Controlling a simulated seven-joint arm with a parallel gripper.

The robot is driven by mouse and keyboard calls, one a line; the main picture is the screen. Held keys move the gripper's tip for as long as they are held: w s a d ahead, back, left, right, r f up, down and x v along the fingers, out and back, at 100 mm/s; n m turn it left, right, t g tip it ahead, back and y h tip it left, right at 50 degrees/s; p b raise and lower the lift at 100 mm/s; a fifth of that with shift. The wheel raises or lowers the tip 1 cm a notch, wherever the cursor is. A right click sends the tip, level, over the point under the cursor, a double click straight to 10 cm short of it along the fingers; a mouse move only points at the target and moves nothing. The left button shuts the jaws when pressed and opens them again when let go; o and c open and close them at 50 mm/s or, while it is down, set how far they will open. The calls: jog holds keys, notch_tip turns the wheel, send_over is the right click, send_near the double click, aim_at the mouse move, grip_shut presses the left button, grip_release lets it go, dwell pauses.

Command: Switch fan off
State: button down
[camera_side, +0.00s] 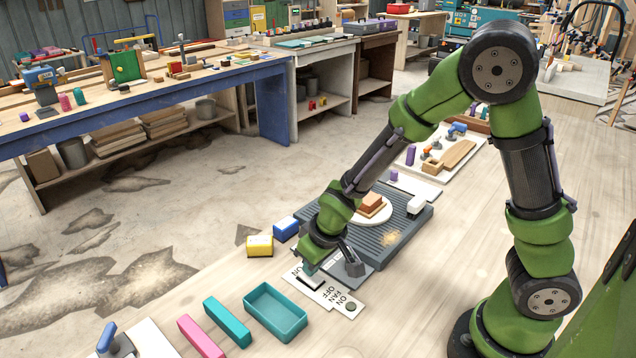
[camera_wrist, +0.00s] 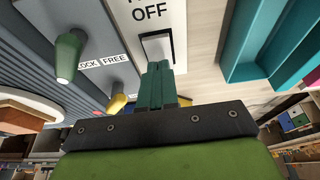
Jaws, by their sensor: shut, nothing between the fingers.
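A white panel with the words ON, FAN and OFF (camera_side: 328,293) lies at the near end of the dark grey grooved machine. In the wrist view the word OFF stands on the white panel (camera_wrist: 165,14), above a pale rocker switch in a dark frame (camera_wrist: 157,47). My gripper (camera_side: 308,271) points down at this panel. In the wrist view its teal fingers (camera_wrist: 158,70) are shut together with nothing between them. Their tips overlap the lower part of the switch. I cannot tell whether they touch it. The fingers hide that part, so the switch's position is unclear.
The grooved machine (camera_side: 392,240) carries a round plate with a brown block. A green knob (camera_wrist: 68,56) and a yellow one (camera_wrist: 117,103) stand near the switch. A teal tray (camera_side: 268,322), a yellow box (camera_side: 259,246) and a blue box (camera_side: 286,228) are close by.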

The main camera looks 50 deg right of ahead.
aim_at(314, 279)
jog(key=v, duration=0.2)
jog(key=w+v, duration=0.1)
jog(key=v, duration=0.1)
jog(key=shift+r, duration=0.25)
jog(key=s+v, duration=0.1)
jog(key=v, duration=0.8)
jog(key=shift+s, duration=0.45)
jog(key=shift+f, duration=0.1)
jog(key=s+d+r+m+t+y, duration=0.2)
jog(key=s+d+r+m+t, duration=0.1)
jog(key=s+r, duration=0.5)
jog(key=shift+s+d+r+m, duration=0.2)
jog(key=shift+d+r+m, duration=0.15)
jog(key=shift+r+m, duration=0.25)
